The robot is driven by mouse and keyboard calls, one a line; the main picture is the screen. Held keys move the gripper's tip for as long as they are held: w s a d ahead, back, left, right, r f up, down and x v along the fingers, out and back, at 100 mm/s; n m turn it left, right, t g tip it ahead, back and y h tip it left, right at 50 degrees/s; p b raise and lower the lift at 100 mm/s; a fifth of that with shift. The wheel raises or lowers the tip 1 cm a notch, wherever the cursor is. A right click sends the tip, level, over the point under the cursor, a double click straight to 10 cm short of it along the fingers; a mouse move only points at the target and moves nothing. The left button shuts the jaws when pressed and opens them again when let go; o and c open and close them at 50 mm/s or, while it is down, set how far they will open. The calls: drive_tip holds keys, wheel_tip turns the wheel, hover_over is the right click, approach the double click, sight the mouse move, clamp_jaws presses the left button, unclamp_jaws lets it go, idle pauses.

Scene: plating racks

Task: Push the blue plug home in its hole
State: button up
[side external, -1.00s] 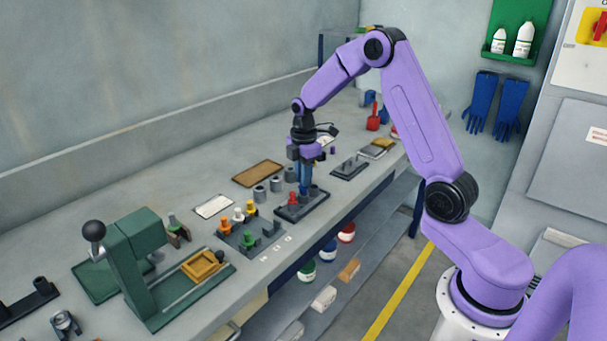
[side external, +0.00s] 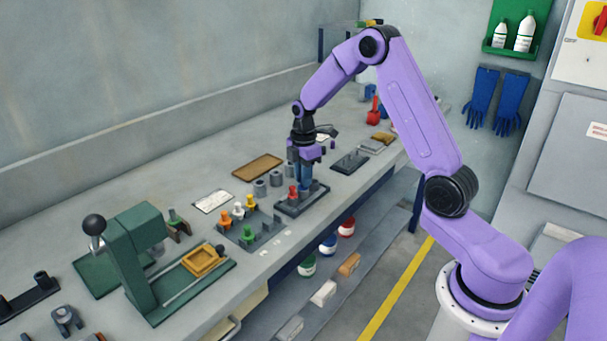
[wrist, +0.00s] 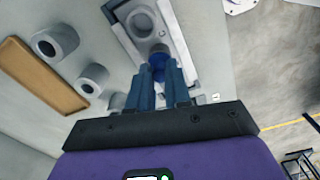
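My gripper (side external: 305,188) points down over the black rack (side external: 287,210) on the bench. In the wrist view its two blue fingers (wrist: 158,74) stand on either side of the blue plug (wrist: 157,62) and appear shut on it. The plug is at the rack, with a grey round part showing just past it. Its lower end and the hole under it are hidden, so I cannot tell how deep it sits. The rack in the wrist view (wrist: 178,42) also shows an empty round socket beyond the plug.
A red plug (side external: 293,191) stands close to my fingers. Several grey cylinders (side external: 260,187) and a brown tray (side external: 257,166) lie behind. A rack with coloured plugs (side external: 266,234) and a green press (side external: 135,255) stand at left. A dark fixture (side external: 350,161) is at right.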

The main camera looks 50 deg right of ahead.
drive_tip(key=o, duration=0.4)
drive_tip(key=shift+o, duration=0.2)
wheel_tip(320, 180, up, 17)
drive_tip(key=shift+r, duration=0.15)
drive_tip(key=shift+s, duration=0.1)
drive_tip(key=shift+c, duration=0.4)
drive_tip(key=c, duration=0.5)
wheel_tip(320, 180, down, 9)
drive_tip(key=m, duration=0.4)
drive_tip(key=shift+r, duration=0.2)
clamp_jaws()
drive_tip(key=shift+f, duration=3.3)
